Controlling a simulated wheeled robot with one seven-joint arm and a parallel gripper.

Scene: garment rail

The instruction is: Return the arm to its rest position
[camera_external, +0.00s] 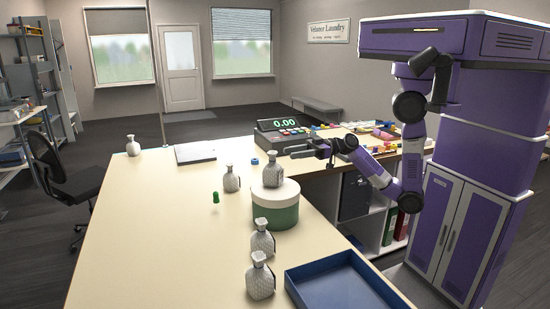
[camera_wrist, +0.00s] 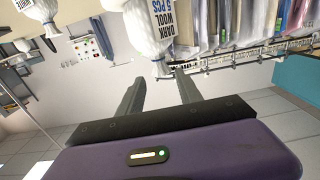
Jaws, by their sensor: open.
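My arm reaches from the right of the external view over the counter. My gripper (camera_external: 318,149) is open and empty above the counter, behind and right of a white patterned bag (camera_external: 271,174). That bag stands upright on a round green box with a cream lid (camera_external: 275,210). In the wrist view both fingers of my gripper (camera_wrist: 158,77) are spread. A white bag labelled "DARK WOOL 5 PCS" (camera_wrist: 148,30) shows just beyond the fingertips, its narrow end toward them. I cannot tell how far apart they are.
Several similar bags stand on the counter, two nearby ones (camera_external: 262,241) (camera_external: 260,278) in front of the box. A blue tray (camera_external: 340,286) sits at the front right edge. A cash register (camera_external: 284,133) is behind my gripper. The counter's left side is mostly clear.

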